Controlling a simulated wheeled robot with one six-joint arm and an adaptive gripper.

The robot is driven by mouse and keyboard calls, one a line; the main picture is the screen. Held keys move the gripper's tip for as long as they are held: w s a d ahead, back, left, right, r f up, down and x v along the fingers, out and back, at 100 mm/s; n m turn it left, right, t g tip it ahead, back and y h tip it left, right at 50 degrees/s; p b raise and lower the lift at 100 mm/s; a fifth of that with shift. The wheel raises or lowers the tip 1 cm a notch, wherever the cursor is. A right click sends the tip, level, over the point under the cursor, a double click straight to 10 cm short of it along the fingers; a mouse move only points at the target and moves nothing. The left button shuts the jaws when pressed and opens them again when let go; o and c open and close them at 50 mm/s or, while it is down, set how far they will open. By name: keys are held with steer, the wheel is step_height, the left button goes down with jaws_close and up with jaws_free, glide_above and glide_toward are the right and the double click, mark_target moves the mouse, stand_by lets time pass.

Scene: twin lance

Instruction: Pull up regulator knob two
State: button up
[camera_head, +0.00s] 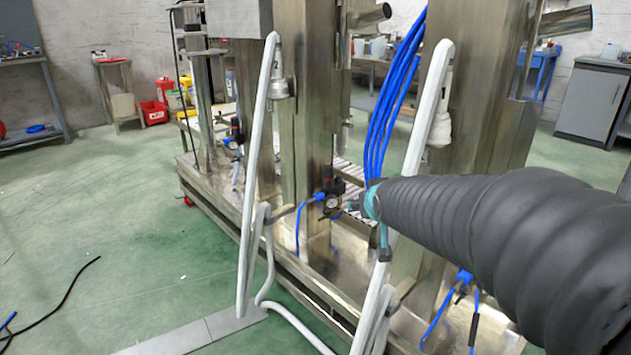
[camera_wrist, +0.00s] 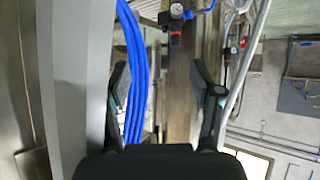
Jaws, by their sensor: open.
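In the head view a dark regulator (camera_head: 330,195) with a round gauge and a blue hose is mounted on the middle steel post. A second, similar regulator (camera_head: 234,136) sits farther back on the left. I cannot read which one is number two. My gripper (camera_head: 371,203) is just right of the nearer regulator, partly hidden by my arm. In the wrist view my gripper (camera_wrist: 163,88) is open and empty, its two dark fingers apart. A regulator with a gauge and a dark, red-marked knob (camera_wrist: 175,37) shows beyond the fingertips, apart from them. Another small gauge (camera_wrist: 232,49) shows to its right.
Blue hoses (camera_head: 398,85) hang behind my gripper and pass beside the left finger in the wrist view. Slanted pale tubes (camera_head: 255,170) stand in front of the steel frame (camera_head: 300,110), one close to my arm. The green floor (camera_head: 90,220) at left is mostly clear.

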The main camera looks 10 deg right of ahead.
steer(key=w+f+t+y+b, duration=0.1)
steer(key=w+f+t+b, duration=0.3)
steer(key=w, duration=1)
steer(key=n+t+y, duration=0.2)
steer(key=y, duration=0.1)
glide_toward(330, 180)
steer(key=w, duration=0.4)
steer(key=w+a, duration=0.1)
steer(key=w, duration=0.2)
steer(key=w+a, duration=0.1)
steer(key=w, duration=0.3)
steer(key=shift+w+f, duration=0.1)
steer(key=shift+w, duration=0.2)
